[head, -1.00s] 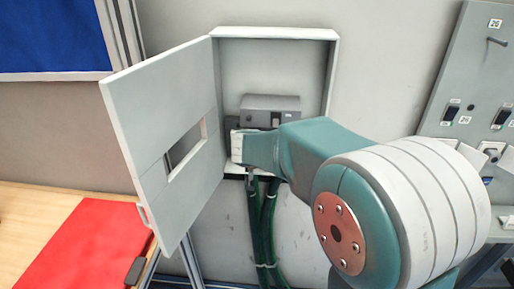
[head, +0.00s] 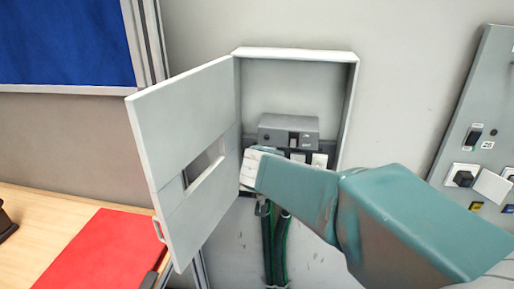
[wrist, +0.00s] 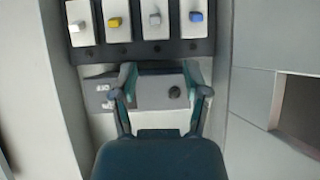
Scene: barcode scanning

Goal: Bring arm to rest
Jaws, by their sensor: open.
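My arm (head: 395,220) reaches from the lower right to the open wall cabinet (head: 290,85) in the head view. Its end covers part of the lower cabinet, and the fingertips cannot be made out there. In the wrist view my gripper (wrist: 162,92) is open. Its two fingers stand apart on either side of a grey box (wrist: 165,92) with a dark round knob, with nothing seen held. Whether the fingers touch the box cannot be told. The grey box also shows in the head view (head: 288,128).
The cabinet door (head: 190,120) stands open at the left, close to my arm's end. A row of switches (wrist: 155,20) with coloured knobs lies beside the grey box. A red mat (head: 95,250) lies on a wooden table. A socket panel (head: 475,130) is at the right.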

